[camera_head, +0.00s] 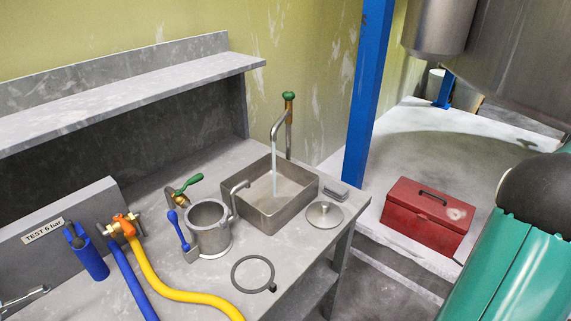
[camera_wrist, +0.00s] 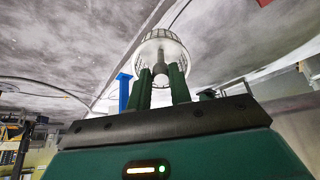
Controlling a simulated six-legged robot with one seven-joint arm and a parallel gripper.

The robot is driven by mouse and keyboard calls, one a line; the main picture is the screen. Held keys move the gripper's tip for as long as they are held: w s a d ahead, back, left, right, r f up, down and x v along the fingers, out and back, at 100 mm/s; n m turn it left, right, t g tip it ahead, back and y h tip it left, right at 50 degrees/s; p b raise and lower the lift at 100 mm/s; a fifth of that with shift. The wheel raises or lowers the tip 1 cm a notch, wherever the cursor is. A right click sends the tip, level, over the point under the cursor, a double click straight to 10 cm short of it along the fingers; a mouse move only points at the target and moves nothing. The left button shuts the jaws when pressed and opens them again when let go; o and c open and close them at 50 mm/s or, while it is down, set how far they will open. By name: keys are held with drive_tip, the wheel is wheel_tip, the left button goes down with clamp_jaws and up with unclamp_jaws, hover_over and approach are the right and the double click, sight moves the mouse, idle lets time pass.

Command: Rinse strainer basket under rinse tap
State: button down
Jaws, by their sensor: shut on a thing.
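The strainer basket (camera_wrist: 160,44), a round wire cage, shows in the wrist view just beyond my fingers. My gripper (camera_wrist: 162,80) has two green fingers shut on the basket's central stem. The rinse tap (camera_head: 289,122) stands behind the sink in the head view, a curved metal spout with a green knob. A pale stream of water (camera_head: 274,176) falls from it into the square metal sink (camera_head: 252,215). My gripper and the basket are out of the head view, so their distance from the tap cannot be told.
Left of the sink, a metal pot (camera_head: 210,237) stands by a blue-handled valve. A round lid (camera_head: 325,214), a black ring (camera_head: 253,274) and a yellow hose (camera_head: 165,285) lie on the bench. A blue post (camera_head: 368,95) and red toolbox (camera_head: 427,216) are to the right.

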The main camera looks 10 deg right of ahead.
idle(0.5)
drive_tip(key=s+d+r, duration=0.1)
drive_tip(key=s+r, duration=0.3)
drive_tip(key=shift+s+d, duration=0.3)
drive_tip(key=shift+s, duration=0.05)
idle(0.3)
